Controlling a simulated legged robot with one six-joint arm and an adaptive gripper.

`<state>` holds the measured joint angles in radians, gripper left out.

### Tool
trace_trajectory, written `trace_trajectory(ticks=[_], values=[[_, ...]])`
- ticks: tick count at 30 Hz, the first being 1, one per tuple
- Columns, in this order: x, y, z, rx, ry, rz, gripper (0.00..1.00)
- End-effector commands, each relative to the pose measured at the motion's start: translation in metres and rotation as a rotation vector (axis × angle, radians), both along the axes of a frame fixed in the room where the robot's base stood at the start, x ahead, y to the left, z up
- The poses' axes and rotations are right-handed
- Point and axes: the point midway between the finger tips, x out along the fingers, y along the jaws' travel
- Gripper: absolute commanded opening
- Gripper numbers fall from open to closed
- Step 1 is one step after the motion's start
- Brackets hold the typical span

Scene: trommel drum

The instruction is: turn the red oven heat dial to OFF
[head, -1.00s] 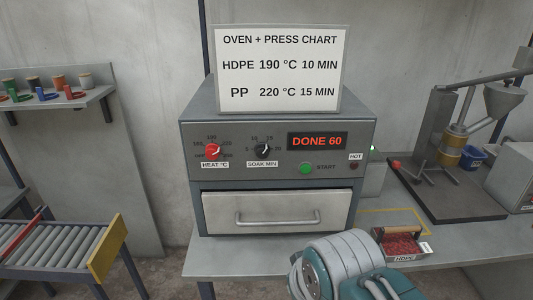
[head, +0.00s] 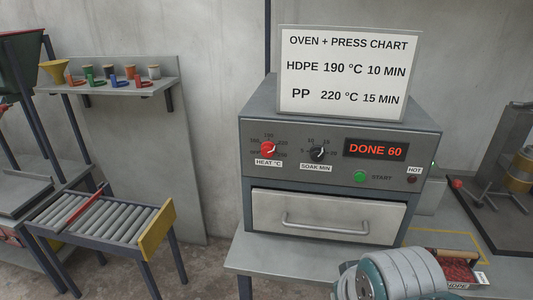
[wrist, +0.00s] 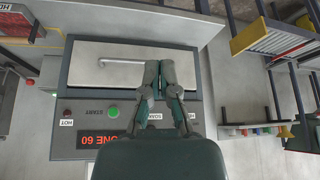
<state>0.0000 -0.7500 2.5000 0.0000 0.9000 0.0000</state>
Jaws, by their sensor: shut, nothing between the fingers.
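The red heat dial (head: 268,150) is on the left of the oven's front panel in the head view, above the "HEAT °C" label. Its white pointer tilts to the upper right, and the small scale marks around it are hard to read. The grey oven (head: 340,183) stands on a bench with its drawer shut. The wrist view is upside down and shows my gripper (wrist: 168,63) with its fingers together and empty, in front of the oven face near the drawer. The gripper hides the heat dial there. In the head view only my arm shows, at the bottom.
A black soak dial (head: 317,153) is right of the heat dial, with a green start button (head: 360,176) beyond. The display (head: 376,149) reads "DONE 60". A chart sign stands on the oven. A roller conveyor (head: 100,222) stands left, with open floor between it and the bench.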

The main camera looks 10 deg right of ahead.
Motion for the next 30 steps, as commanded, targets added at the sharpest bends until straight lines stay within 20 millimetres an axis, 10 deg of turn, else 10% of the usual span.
trace_trajectory(ticks=[1, 6, 18, 30], values=[[0.0, 0.0, 0.0, 0.002, -0.001, -0.001, 0.22], [0.028, 0.016, 0.007, 0.132, -0.074, -0.106, 0.84], [0.156, 0.089, 0.05, 1.003, -0.32, -0.774, 0.84], [0.244, 0.116, 0.07, 1.98, -0.377, -1.42, 0.84]])
